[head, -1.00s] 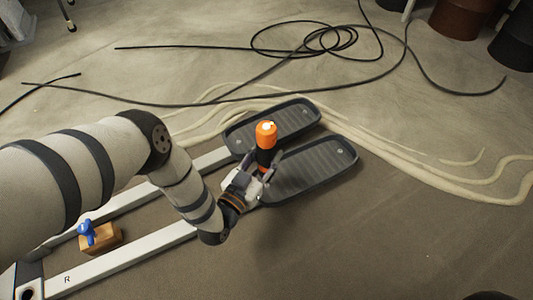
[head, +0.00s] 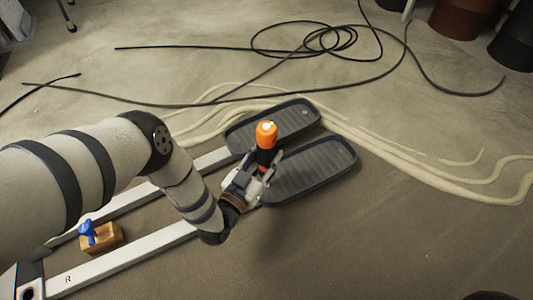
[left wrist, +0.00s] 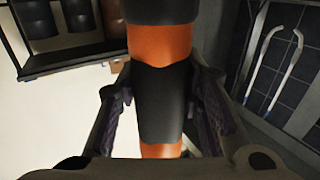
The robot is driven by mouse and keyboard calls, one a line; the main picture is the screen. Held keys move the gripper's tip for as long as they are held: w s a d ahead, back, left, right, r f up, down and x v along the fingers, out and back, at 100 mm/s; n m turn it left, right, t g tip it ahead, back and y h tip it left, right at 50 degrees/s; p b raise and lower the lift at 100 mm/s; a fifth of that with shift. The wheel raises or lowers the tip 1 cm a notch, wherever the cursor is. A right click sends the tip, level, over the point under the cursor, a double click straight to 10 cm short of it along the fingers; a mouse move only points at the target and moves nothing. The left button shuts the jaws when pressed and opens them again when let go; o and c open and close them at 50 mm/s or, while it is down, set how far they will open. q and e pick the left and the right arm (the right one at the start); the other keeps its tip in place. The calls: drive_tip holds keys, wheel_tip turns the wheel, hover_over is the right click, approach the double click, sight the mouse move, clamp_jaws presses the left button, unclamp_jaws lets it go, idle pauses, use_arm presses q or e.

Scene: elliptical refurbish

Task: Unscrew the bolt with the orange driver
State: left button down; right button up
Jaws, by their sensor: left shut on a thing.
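The orange and black driver (head: 266,134) stands upright in the head view, at the inner end of the two grey pedals. My left gripper (head: 263,170) is shut on its black part. In the left wrist view the driver (left wrist: 163,100) runs up the middle between the two fingers (left wrist: 165,105). The near pedal (head: 310,172) and the far pedal (head: 273,123) each show a small bright bolt-like spot at the outer end, one on the near pedal (head: 340,153). The driver's tip is hidden behind the gripper. My right gripper is not in view.
Two pale rails (head: 125,262) run from the pedals to the lower left. A blue-handled thing on a wooden block (head: 101,238) sits between them. Black cable (head: 310,45) and pale rope (head: 420,165) lie on the floor. Dark drums stand at the upper right.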

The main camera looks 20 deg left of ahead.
sight(261, 140)
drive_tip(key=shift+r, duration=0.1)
use_arm(q)
drive_tip(key=shift+r+p, duration=1.5)
drive_tip(key=shift+r, duration=0.05)
wheel_tip(261, 140, up, 6)
drive_tip(key=p, duration=0.4)
drive_tip(key=shift+r+p, duration=0.15)
drive_tip(key=shift+p, duration=0.2)
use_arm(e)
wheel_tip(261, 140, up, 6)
use_arm(q)
drive_tip(key=shift+w+f+b, duration=0.1)
drive_tip(key=shift+f+b, duration=0.15)
drive_tip(key=shift+b, duration=0.55)
drive_tip(key=shift+r, duration=0.3)
drive_tip(key=shift+f+b, duration=0.45)
drive_tip(key=shift+b, duration=0.1)
wheel_tip(261, 140, down, 7)
drive_tip(key=b, duration=0.6)
drive_tip(key=shift+f, duration=0.1)
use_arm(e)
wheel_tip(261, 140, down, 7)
